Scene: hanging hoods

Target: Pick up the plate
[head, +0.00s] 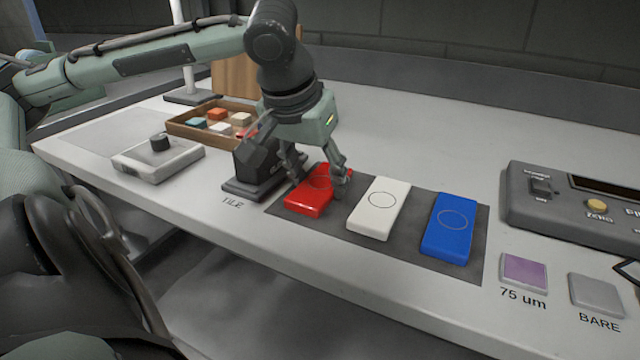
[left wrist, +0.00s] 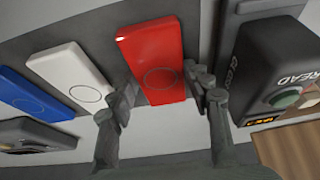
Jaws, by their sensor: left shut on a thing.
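Three plates, each marked with a circle, are in a row on a dark mat (head: 410,243): a red plate (head: 309,204), a white plate (head: 378,208) and a blue plate (head: 449,228). My left gripper (head: 320,186) points down over the red plate with a finger on each long side, shut on it. In the left wrist view the red plate (left wrist: 152,55) sits between the fingers (left wrist: 160,84), with the white plate (left wrist: 68,72) and blue plate (left wrist: 28,92) to its left. I see no clear gap under the red plate. My right gripper is not in view.
A dark reader device (head: 250,175) stands close left of the gripper; its READ face (left wrist: 290,90) shows in the wrist view. A wooden tray (head: 190,133) of small blocks and a knobbed box (head: 158,160) are farther left. A grey console (head: 570,208) stands right.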

